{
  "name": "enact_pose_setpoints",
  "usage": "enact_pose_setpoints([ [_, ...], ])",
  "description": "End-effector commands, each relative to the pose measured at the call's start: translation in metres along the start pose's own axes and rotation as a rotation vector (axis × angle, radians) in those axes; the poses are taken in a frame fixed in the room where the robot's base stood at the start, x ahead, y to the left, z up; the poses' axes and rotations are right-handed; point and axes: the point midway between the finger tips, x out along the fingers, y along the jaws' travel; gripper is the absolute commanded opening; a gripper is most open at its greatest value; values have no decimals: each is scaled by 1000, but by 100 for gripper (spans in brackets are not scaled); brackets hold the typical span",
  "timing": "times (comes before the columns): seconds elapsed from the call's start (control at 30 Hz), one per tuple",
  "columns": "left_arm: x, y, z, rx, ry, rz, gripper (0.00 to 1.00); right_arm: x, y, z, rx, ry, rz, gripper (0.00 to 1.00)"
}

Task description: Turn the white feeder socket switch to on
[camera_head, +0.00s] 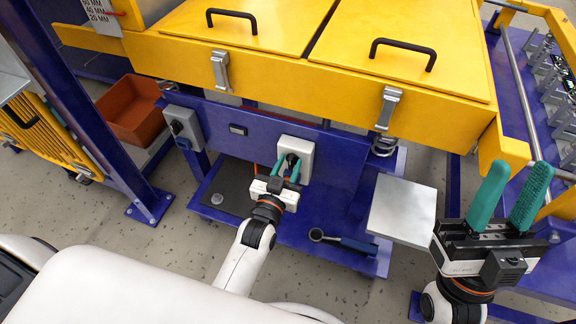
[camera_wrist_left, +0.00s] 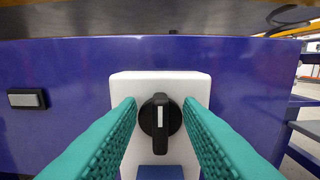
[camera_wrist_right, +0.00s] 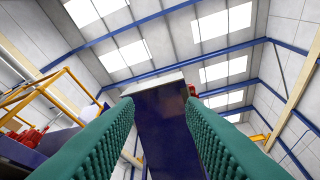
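The white feeder socket (camera_head: 297,150) is mounted on the blue beam under the yellow machine. In the left wrist view its white plate (camera_wrist_left: 190,86) carries a black rotary switch (camera_wrist_left: 160,118), whose pale mark points straight up. My left gripper (camera_head: 286,172) is in front of the socket. In the left wrist view its green fingers (camera_wrist_left: 160,112) are open on either side of the black knob, with visible gaps. My right gripper (camera_head: 508,192) is raised at the right, its green fingers apart with nothing between them; it also shows in the right wrist view (camera_wrist_right: 164,105).
A grey switch box (camera_head: 183,125) is on the frame to the left. An orange bin (camera_head: 130,110) stands further left. A blue-handled tool (camera_head: 343,241) lies on the blue base. A grey plate (camera_head: 402,208) is left of my right gripper. Yellow covers (camera_head: 300,45) overhang the beam.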

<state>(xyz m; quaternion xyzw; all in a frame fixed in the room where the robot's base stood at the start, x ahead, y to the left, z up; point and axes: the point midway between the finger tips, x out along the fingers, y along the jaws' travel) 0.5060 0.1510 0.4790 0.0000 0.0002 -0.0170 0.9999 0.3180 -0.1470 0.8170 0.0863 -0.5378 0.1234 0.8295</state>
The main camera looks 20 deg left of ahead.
Motion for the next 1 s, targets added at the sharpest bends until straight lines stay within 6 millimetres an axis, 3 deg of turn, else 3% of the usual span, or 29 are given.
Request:
enact_pose_setpoints([
  [0.03, 0, 0, 0, 0, 0, 0, 26, 0, 0, 0, 0, 0, 0, 36],
  [0.2, 0, 0, 0, 0, 0, 0, 0, 0, 0, 0, 0, 1, 0, 36],
  [0.47, 0, 0, 0, -9, 0, 0, 0, 2, 0, -2, -1, 15, 0, 36],
  [0.77, 0, 1, 2, -109, 1, 0, 0, 1, -6, -45, -16, 300, -9, 36],
  [1.0, 0, 3, 3, -272, 2, -1, 0, -24, -15, -97, -36, 702, -26, 36],
])
